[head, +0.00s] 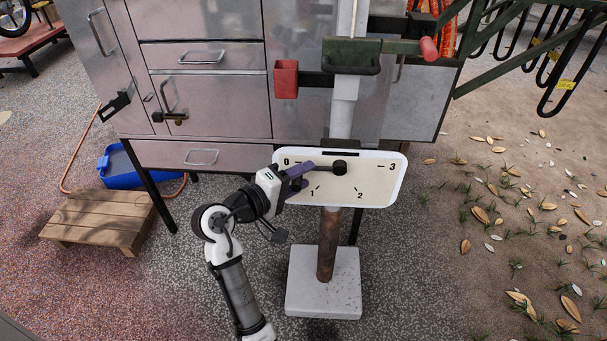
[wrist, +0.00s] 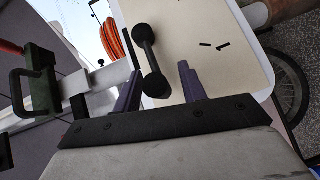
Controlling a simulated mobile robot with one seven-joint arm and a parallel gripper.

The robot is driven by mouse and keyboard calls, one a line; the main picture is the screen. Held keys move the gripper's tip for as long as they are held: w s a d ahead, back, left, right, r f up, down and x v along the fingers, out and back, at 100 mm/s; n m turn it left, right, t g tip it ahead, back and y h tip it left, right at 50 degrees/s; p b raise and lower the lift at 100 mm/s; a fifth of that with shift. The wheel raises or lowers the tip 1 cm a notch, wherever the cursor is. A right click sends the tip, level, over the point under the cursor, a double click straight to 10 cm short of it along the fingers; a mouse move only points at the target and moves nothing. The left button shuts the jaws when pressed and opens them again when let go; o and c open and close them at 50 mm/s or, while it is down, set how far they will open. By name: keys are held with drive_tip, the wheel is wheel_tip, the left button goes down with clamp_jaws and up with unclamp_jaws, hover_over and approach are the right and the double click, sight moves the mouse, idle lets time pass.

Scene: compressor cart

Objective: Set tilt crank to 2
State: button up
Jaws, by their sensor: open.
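The tilt crank (head: 339,168) is a black bar with a round hub on a cream dial plate (head: 380,186) marked 0, 1, 2 and 3. Its arm points left, towards the 0 mark, and its outer end is partly hidden by my fingers in the head view. In the wrist view the crank (wrist: 147,58) shows a knob at each end. My gripper (head: 303,175) has purple fingers and is at the left of the plate. In the wrist view my gripper (wrist: 160,70) is open, with the near knob between its fingers; I cannot tell whether they touch.
A green bracket with a red handle (head: 429,49) is above the dial, and a red cup (head: 285,79) is up to the left. A metal cabinet (head: 205,110) stands behind. The post rises from a pale base block (head: 323,290). A wooden step (head: 100,212) is at the left.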

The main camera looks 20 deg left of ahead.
drive_tip(key=shift+w+d, duration=0.25)
drive_tip(key=shift+w, duration=0.2)
clamp_jaws()
drive_tip(key=shift+f, duration=0.1)
